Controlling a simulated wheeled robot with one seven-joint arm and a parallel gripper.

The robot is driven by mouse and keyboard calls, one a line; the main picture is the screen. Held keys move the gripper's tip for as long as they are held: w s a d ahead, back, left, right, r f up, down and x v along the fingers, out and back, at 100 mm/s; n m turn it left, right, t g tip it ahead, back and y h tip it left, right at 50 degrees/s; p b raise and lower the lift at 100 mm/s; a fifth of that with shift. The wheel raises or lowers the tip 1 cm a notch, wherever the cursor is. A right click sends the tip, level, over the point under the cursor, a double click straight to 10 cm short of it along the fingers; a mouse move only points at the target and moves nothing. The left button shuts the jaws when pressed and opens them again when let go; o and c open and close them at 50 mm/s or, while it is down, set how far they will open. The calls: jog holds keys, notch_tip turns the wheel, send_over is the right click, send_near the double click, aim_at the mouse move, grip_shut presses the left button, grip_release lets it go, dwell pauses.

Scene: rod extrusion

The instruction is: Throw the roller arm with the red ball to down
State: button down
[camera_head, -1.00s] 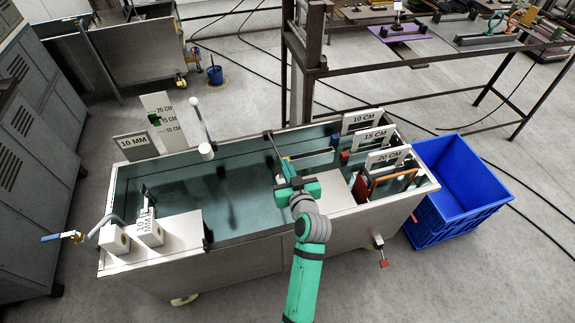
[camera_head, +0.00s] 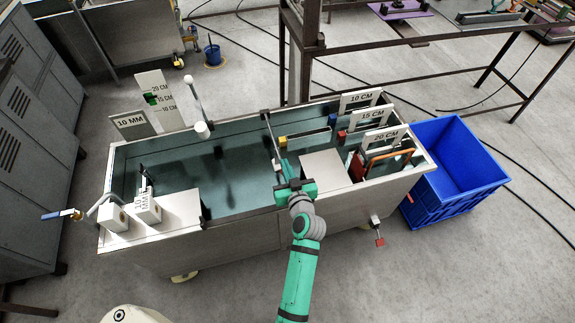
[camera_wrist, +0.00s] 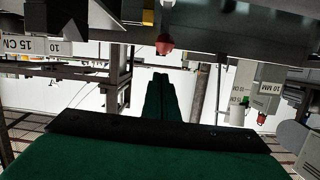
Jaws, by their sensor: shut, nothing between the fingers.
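My gripper (camera_head: 281,168) reaches over the front edge of the long water tank (camera_head: 240,249) in the head view. Its green fingers (camera_wrist: 160,78) are together and empty in the wrist view. A small red rounded piece (camera_wrist: 164,44), possibly the red ball, hangs just above the fingertips in that view, which looks upside down. I see a gap between it and the fingers. A dark bar (camera_head: 270,135) slants across the tank just beyond my gripper in the head view; I cannot tell whether it is the roller arm.
A yellow block (camera_head: 283,141) sits beside the bar. Plates marked 10, 15 and 20 CM (camera_head: 386,137) stand at the tank's right. A white-ended rod (camera_head: 202,130) rises at the back left. A blue crate (camera_head: 455,172) stands on the right.

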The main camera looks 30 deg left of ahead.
jog(key=r, duration=0.3)
jog(key=shift+w+a+r, duration=0.2)
jog(key=shift+w+r, duration=0.1)
jog(key=shift+w, duration=0.05)
jog(key=s+d+f, duration=0.1)
jog(key=s+d, duration=0.5)
jog(key=s, duration=0.1)
jog(key=shift+s+d, duration=0.15)
jog(key=shift+d, duration=0.2)
jog(key=shift+s+f, duration=0.1)
